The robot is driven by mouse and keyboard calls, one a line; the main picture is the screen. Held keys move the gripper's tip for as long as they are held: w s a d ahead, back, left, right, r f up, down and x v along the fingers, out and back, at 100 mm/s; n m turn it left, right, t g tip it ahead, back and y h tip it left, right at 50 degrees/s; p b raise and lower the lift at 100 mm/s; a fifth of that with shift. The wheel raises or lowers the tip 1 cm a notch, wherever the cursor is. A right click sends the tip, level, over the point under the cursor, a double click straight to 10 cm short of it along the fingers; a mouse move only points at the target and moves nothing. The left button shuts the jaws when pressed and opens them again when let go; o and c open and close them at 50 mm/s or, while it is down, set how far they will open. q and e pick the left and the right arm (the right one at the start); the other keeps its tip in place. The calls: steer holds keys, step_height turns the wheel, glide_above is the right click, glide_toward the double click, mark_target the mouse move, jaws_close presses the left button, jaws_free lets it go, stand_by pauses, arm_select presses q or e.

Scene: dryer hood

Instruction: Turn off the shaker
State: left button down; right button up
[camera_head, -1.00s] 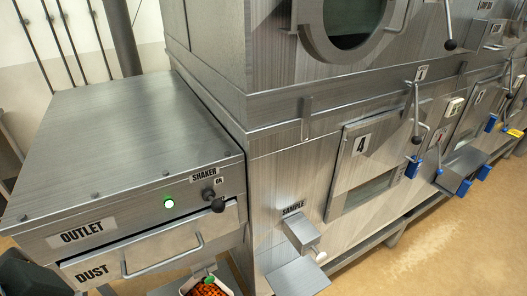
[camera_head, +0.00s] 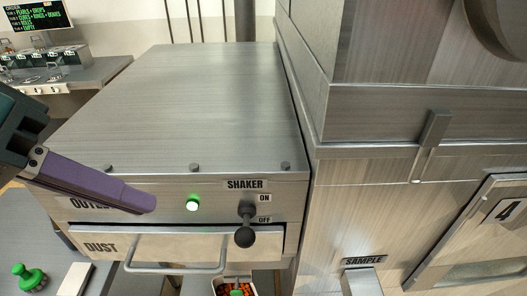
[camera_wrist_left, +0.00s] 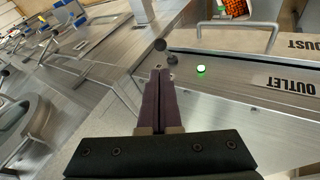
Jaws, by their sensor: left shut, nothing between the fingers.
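The shaker switch (camera_head: 245,228) is a dark lever with a round black knob on the front of the metal outlet box, under the SHAKER label (camera_head: 245,184). ON and OFF labels sit to its right; the knob hangs down, below the OFF label. The green lamp (camera_head: 193,205) to its left is lit. My left gripper (camera_head: 148,204) has purple fingers, shut and empty, in front of the OUTLET label and left of the lamp, apart from the lever. In the left wrist view the fingers (camera_wrist_left: 160,75) point toward the dark knob (camera_wrist_left: 160,44). My right gripper is not in view.
The dust drawer (camera_head: 185,247) with its bar handle (camera_head: 175,268) is below the switch. A container of orange pieces (camera_head: 235,288) sits under it. The large metal cabinet (camera_head: 380,200) stands close on the right. A green knobbed object (camera_head: 29,277) is at lower left.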

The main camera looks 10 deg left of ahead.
mark_target(238, 236)
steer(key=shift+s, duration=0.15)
